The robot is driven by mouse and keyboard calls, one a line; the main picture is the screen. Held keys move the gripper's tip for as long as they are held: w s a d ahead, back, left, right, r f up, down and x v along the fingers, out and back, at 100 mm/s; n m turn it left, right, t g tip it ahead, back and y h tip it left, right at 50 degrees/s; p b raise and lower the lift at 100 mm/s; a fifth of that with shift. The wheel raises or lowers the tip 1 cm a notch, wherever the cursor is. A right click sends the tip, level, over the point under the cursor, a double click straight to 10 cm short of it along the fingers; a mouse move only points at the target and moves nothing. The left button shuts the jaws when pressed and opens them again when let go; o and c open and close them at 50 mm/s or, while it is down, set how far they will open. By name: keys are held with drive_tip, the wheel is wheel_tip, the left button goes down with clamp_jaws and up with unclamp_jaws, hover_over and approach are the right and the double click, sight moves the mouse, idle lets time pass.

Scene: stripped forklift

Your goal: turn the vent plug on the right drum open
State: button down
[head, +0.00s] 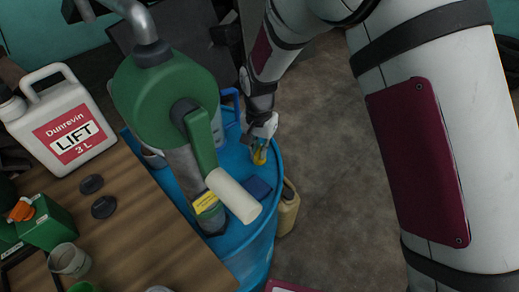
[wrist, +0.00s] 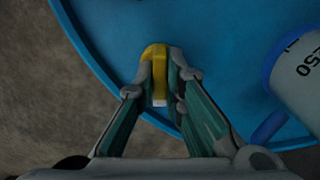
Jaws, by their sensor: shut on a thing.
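The blue drum (head: 236,262) stands at the middle of the head view, and its blue top (wrist: 225,65) fills much of the wrist view. The yellow vent plug (head: 260,156) sits near the drum's rim. In the wrist view the plug (wrist: 155,52) shows between my fingertips. My gripper (head: 262,140) is above the drum's edge, and in the wrist view my gripper (wrist: 160,85) is shut on the yellow plug, one finger on each side. The plug's lower part is partly hidden by the fingers.
A green pump (head: 165,95) with a pale handle stands on the drum, left of my gripper. A white container (wrist: 302,75) is close at the right. A wooden bench (head: 150,230) holds a white Dunrevin jug (head: 65,125). A tan can (head: 288,210) stands beside the drum.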

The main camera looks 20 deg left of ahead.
sight(259, 150)
drive_tip(key=n+b, duration=0.2)
drive_tip(key=n, duration=0.5)
drive_tip(key=n+b, duration=0.2)
drive_tip(key=n, duration=0.4)
drive_tip(key=shift+n, duration=0.4)
idle(0.3)
drive_tip(key=c, duration=1.7)
unclamp_jaws()
drive_tip(key=shift+r, duration=0.1)
wheel_tip(259, 150, up, 12)
drive_tip(key=shift+f, duration=0.1)
